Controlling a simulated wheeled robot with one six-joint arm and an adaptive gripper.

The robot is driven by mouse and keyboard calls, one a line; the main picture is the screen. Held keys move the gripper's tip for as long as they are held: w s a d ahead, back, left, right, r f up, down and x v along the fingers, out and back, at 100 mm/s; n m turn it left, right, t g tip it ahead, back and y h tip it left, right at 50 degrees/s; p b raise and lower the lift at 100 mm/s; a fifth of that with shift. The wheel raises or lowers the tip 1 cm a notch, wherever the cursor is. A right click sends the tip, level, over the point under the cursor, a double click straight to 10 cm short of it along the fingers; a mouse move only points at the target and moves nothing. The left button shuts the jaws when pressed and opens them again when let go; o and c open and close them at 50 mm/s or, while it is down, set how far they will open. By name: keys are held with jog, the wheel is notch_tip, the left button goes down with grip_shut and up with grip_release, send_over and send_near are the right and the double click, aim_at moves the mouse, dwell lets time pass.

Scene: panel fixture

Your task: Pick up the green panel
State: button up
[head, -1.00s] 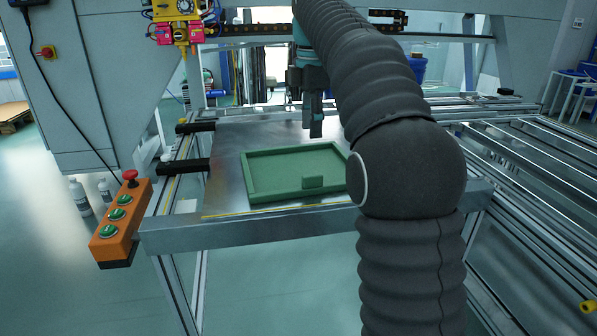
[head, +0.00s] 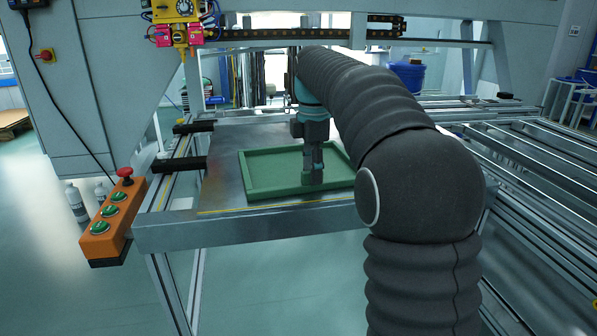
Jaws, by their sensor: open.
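The green panel (head: 270,165) lies flat on the metal table of the fixture, in the middle of the head view. It has a raised rim and a small upright block near its front edge, which showed earlier. My gripper (head: 312,178) points down over the front part of the panel, at that block. It covers most of the block, so I cannot tell whether the fingers touch it. My gripper is open. My arm hides the panel's right front corner.
The metal table (head: 222,190) has bare room left of the panel. Two black bars (head: 180,165) stick in at its left edge. An orange button box (head: 113,222) hangs at the front left corner. Metal rails (head: 530,160) run along the right. A grey gantry beam (head: 270,33) crosses behind.

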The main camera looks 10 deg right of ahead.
jog(key=shift+f, duration=0.5)
grip_shut()
